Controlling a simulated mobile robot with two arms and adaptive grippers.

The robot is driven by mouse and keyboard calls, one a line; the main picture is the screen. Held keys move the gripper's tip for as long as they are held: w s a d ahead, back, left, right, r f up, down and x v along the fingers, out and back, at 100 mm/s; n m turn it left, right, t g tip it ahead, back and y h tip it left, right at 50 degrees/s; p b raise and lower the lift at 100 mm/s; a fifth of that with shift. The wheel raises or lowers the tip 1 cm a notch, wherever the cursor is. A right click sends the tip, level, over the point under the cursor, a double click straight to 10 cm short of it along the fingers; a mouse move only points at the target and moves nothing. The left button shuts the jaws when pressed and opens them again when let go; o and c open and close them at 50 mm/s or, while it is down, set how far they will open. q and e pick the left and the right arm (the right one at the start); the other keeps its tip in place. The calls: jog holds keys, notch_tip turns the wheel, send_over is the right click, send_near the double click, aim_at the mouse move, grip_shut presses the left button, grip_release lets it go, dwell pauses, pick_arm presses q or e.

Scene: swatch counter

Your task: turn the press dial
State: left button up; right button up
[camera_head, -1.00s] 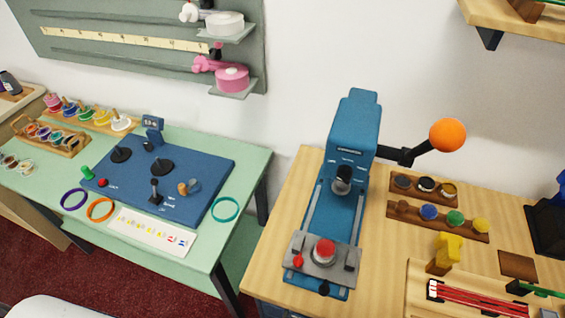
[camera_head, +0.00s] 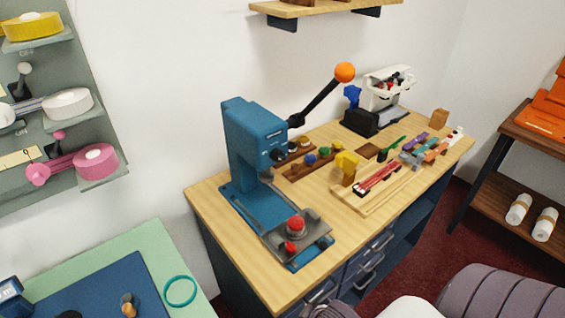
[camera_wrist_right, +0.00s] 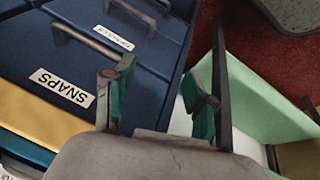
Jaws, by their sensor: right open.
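The blue press (camera_head: 252,145) stands on the wooden counter in the head view, with a lever ending in an orange ball (camera_head: 345,72). My right gripper (camera_wrist_right: 160,80) is open and empty in the right wrist view, with green pads, near drawer fronts (camera_wrist_right: 30,50) with metal handles. The press does not clearly show there. My left gripper is not in view.
A rack of coloured pots (camera_head: 309,162), a yellow object (camera_head: 345,165) and a tray of red sticks (camera_head: 378,180) lie right of the press. The green table (camera_head: 155,250) with a teal ring (camera_head: 180,290) is at lower left. Shelves (camera_head: 545,155) stand at right.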

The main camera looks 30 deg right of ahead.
aim_at(282, 159)
jog(key=w+d+r+n+t+h, duration=0.1)
jog(key=w+d+r+n+t, duration=0.3)
jog(key=r, duration=0.4)
jog(key=w+d+r+n+t+h, duration=0.1)
jog(key=d+r+n+t, duration=0.2)
jog(key=d+r+n, duration=0.45)
jog(key=w+d+r+n+t+h, duration=0.1)
jog(key=w+d+r+n+t, duration=0.2)
jog(key=r, duration=0.7)
jog(key=w+a+r+n+t+y, duration=0.2)
jog(key=a+r+n+t+y, duration=0.35)
jog(key=n, duration=0.75)
jog(key=shift+g, duration=0.85)
jog(key=w, duration=0.4)
jog(key=w+r, duration=0.1)
jog(key=w, duration=0.3)
jog(key=w+a, duration=0.1)
jog(key=w, duration=0.2)
jog(key=shift+w+r+p, duration=0.25)
jog(key=shift+w+p, duration=0.15)
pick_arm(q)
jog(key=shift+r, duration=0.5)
pick_arm(e)
jog(key=shift+w+f, duration=0.1)
jog(key=shift+w, duration=0.55)
grip_shut()
